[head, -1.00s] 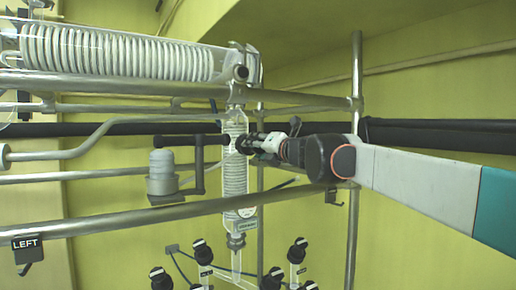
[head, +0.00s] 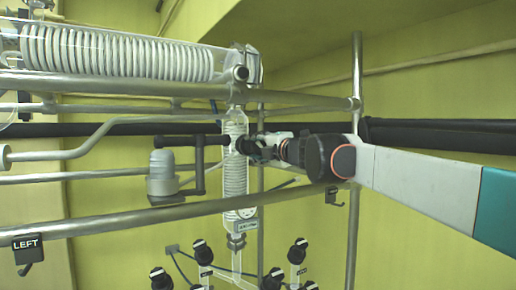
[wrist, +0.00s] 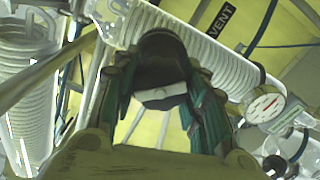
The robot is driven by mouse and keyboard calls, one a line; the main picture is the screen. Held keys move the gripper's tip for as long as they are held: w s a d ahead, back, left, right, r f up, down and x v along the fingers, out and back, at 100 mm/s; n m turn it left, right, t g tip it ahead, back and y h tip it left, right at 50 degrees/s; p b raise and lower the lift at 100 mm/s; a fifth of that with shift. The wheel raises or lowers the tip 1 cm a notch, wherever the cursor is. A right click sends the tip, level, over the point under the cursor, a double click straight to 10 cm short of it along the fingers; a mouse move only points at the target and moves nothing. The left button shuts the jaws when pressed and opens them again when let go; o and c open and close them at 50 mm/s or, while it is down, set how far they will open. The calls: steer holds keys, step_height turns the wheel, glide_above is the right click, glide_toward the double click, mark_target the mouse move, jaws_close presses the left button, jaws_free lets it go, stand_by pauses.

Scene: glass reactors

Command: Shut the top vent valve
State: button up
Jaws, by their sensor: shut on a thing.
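The vent valve has a dark round knob (wrist: 163,55) with a pale bar across it, in the middle of the wrist view. A "VENT" label (wrist: 222,20) shows beside it. My gripper (wrist: 160,88) is shut on the knob, with a green-lined finger on either side. In the head view my gripper (head: 250,146) reaches in from the right and meets the upright glass coil column (head: 235,180) at the valve. The knob is mostly hidden by the fingers there.
A steel pipe frame (head: 180,212) surrounds the glassware. A large horizontal coil condenser (head: 115,53) lies above left. A grey cylindrical device (head: 161,174) stands left of the column. A round gauge (wrist: 265,103) is close by the fingers. Several black-knobbed valves (head: 202,252) sit below.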

stand_by(0.4)
steer(key=o, duration=1.1)
steer(key=v, duration=1.2)
